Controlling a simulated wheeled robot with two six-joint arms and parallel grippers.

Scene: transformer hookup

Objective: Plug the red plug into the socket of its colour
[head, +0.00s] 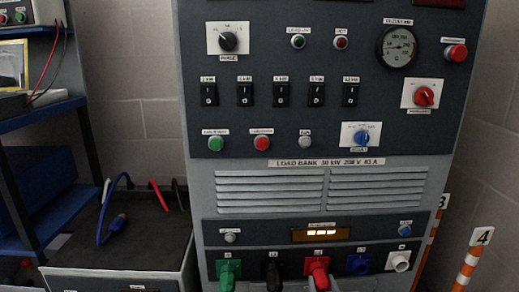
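A red plug (317,266) is at the red socket position, in the row of sockets low on the load bank panel. Its seating depth cannot be told. My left gripper is not in view.
Green (228,269) and black (273,268) connectors are left of the red one; a blue socket (358,265) and white connector (399,261) are right. A cart (125,278) holds a blue plug (112,230). Striped post 4 (474,257) stands far right.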

